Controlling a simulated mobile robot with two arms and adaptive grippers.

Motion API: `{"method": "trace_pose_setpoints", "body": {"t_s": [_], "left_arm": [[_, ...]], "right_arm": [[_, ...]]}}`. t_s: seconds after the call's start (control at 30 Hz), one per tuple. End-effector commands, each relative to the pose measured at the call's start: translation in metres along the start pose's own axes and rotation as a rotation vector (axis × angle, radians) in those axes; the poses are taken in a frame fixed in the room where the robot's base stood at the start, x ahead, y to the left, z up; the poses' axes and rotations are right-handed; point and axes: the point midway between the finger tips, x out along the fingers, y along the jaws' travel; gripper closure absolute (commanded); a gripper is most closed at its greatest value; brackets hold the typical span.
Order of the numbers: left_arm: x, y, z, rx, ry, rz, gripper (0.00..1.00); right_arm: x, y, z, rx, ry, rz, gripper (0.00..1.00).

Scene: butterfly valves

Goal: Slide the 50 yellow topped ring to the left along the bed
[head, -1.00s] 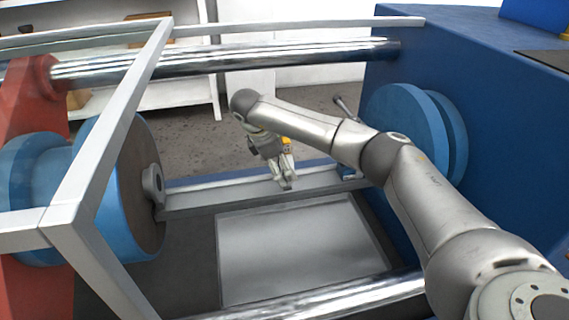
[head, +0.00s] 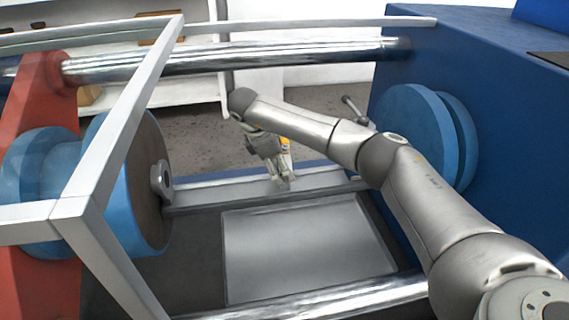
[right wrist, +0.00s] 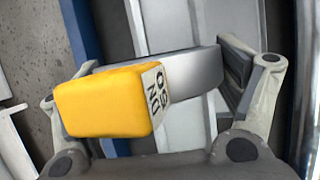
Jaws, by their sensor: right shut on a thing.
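The ring has a yellow block top (right wrist: 105,102) with a white label that reads 50 and DN. In the right wrist view its grey metal neck (right wrist: 193,72) runs between the fingers. My right gripper (right wrist: 160,85) is shut on this ring. In the head view the right gripper (head: 281,183) points down at the rail along the bed, with a bit of the yellow top (head: 285,141) showing behind the fingers. The rest of the ring is hidden there. My left gripper is not in view.
A blue flanged disc (head: 135,185) on a red frame (head: 50,110) stands left. Another blue disc (head: 425,130) is on the blue housing (head: 480,90) at right. A grey tray (head: 305,250) lies before the rail (head: 215,194). The rail is clear left of the gripper.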

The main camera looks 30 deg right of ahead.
Motion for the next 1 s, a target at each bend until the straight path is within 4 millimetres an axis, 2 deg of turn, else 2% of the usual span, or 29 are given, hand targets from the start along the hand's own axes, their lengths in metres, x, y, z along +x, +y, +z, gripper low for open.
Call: {"method": "trace_pose_setpoints", "body": {"t_s": [0.6,1.0], "left_arm": [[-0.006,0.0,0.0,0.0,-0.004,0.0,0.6],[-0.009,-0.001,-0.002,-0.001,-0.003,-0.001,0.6]], "right_arm": [[-0.008,0.0,-0.021,-0.002,0.001,0.0,0.55],[-0.01,0.0,-0.024,-0.002,0.001,0.0,0.55]]}}
